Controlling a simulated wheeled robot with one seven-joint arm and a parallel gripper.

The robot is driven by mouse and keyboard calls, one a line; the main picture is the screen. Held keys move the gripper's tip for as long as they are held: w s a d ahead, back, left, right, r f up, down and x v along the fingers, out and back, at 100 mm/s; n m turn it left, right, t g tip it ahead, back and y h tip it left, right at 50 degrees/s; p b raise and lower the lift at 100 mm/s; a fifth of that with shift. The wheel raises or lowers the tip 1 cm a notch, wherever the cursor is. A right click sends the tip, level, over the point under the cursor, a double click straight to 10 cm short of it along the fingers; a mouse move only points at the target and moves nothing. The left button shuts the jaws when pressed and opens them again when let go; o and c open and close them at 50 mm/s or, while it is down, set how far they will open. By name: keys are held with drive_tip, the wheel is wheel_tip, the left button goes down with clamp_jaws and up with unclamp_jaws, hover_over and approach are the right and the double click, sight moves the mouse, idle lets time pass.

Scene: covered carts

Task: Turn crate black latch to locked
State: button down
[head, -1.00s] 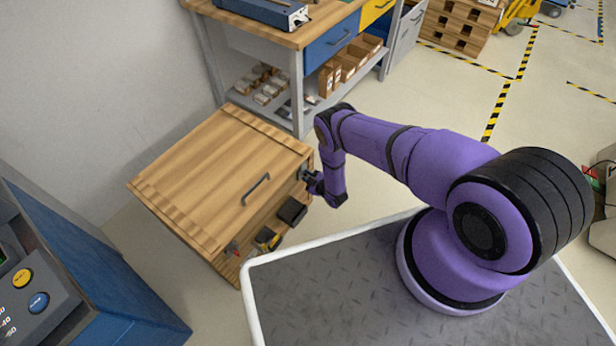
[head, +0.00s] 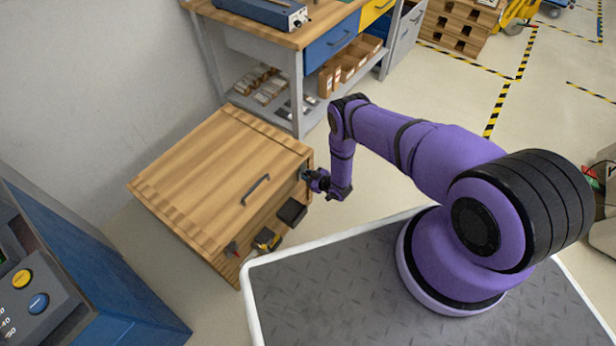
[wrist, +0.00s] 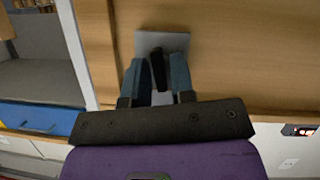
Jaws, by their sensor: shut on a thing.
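The wooden crate (head: 190,170) stands on the floor to the left of my arm. Its black latch (wrist: 159,72) shows in the wrist view as a short dark lever on a grey plate (wrist: 176,41), fixed to the crate's wooden side (wrist: 235,50). My gripper (wrist: 158,62) is shut on the latch, with one blue-grey finger on each side of it. In the head view my gripper (head: 310,177) is at the crate's right side, near the upper corner, and largely hides the latch there.
A handle (head: 256,189) is on the crate lid. A black box (head: 291,211) and a yellow-and-black item (head: 267,240) are on its front side. A workbench (head: 298,90) stands behind, a blue console (head: 90,290) at left.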

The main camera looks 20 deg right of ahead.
idle(0.4)
drive_tip(key=c, duration=1.2)
unclamp_jaws()
drive_tip(key=shift+d, duration=0.1)
drive_tip(key=v, duration=1)
drive_tip(key=shift+s+d+r, duration=0.15)
drive_tip(key=shift+s+d, duration=0.1)
